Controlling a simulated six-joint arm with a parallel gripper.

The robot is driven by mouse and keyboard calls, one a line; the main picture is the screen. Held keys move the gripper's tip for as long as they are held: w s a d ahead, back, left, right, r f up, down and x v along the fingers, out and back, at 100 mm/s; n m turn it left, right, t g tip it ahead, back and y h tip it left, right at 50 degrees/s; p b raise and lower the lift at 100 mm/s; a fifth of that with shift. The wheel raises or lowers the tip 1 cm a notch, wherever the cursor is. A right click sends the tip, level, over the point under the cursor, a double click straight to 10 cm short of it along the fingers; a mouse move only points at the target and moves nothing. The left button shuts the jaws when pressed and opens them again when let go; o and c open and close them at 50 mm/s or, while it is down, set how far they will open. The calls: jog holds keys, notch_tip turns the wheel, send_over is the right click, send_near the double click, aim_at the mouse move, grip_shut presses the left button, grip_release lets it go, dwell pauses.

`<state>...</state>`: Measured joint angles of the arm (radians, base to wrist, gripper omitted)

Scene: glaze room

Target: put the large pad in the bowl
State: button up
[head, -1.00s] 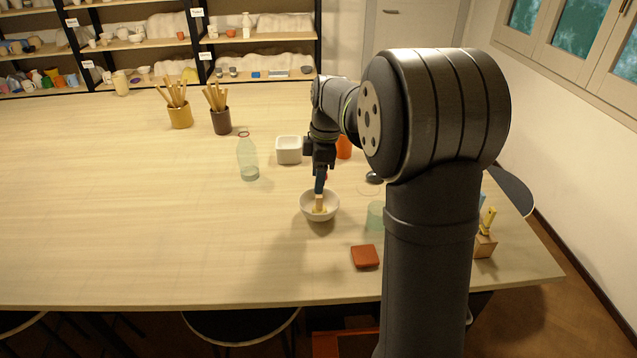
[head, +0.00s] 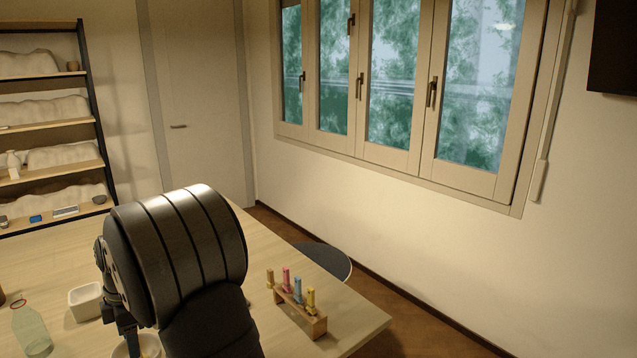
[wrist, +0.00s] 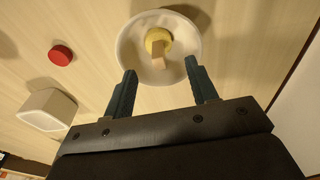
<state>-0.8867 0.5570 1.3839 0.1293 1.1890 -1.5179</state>
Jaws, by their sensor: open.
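The white bowl (wrist: 186,68) lies just beyond my fingertips in the wrist view; in the head view only part of it (head: 119,352) shows at the bottom edge. A round yellow pad (wrist: 155,36) with a wooden handle (wrist: 159,60) is inside the bowl; I take it for the large pad. My gripper (wrist: 160,66) is open, its two dark fingers apart on either side of the handle's line, with clear gaps to it. In the head view my gripper is mostly hidden behind my arm.
A wooden rack (head: 310,322) with several coloured pieces stands near the table's right edge. A white square container (head: 85,303) and a clear bottle (head: 33,332) stand left of my arm. A red round thing (wrist: 60,55) shows in the wrist view. A dark seat (head: 325,260) is beyond the table edge.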

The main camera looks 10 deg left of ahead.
jog(key=shift+r, duration=0.65)
